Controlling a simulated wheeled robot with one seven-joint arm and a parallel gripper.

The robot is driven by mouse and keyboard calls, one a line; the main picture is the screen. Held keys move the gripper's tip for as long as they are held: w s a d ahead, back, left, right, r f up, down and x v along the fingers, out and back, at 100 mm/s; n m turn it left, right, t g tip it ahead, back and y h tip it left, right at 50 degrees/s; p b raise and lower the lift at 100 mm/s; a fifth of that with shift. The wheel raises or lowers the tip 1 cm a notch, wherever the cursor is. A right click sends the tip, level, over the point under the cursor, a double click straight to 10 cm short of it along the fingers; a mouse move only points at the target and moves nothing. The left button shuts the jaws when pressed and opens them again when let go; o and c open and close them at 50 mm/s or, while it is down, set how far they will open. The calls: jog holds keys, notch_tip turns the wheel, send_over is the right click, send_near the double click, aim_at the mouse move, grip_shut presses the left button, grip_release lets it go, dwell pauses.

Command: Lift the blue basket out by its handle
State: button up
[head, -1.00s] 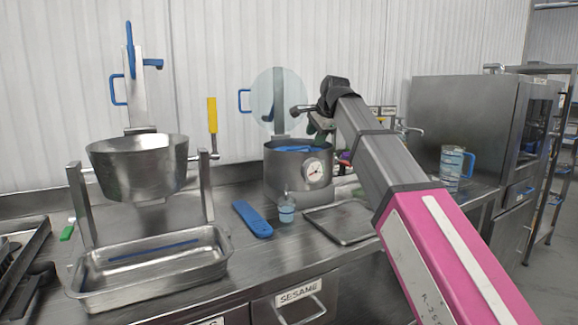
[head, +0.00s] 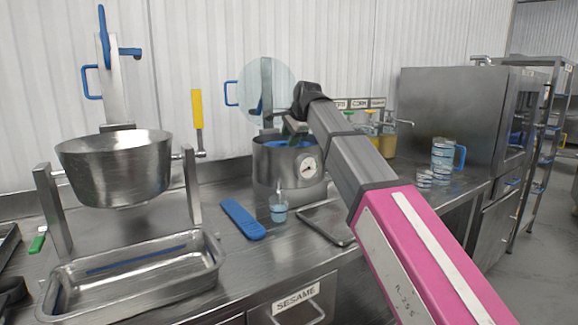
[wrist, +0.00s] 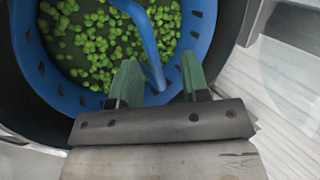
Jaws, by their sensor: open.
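The blue basket (head: 270,140) sits inside a round steel pot (head: 270,172) with a dial gauge. In the wrist view the perforated basket rim (wrist: 203,25) surrounds many small green pieces (wrist: 95,45) in liquid. The basket's blue handle (wrist: 148,45) rises as a bar across the opening. My gripper (wrist: 160,68) is open, its two green fingers over the near side of the basket. The handle shows between the fingertips in the wrist view; I cannot tell whether it is at their depth. In the head view my gripper (head: 291,130) is just above the pot, partly hidden by my wrist.
A small cup (head: 278,210), a blue flat tool (head: 242,219) and a shallow tray (head: 328,222) lie in front of the pot. A tilting kettle (head: 115,170) and steel pan (head: 208,262) are left. A jug (head: 442,158) and steel machine stand right.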

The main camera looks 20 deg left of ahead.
jog(key=shift+d+x, duration=0.15)
jog(key=shift+x, duration=1.05)
jog(key=shift+d+x, duration=0.15)
jog(key=shift+x, duration=1)
jog(key=shift+f, duration=0.15)
grip_shut()
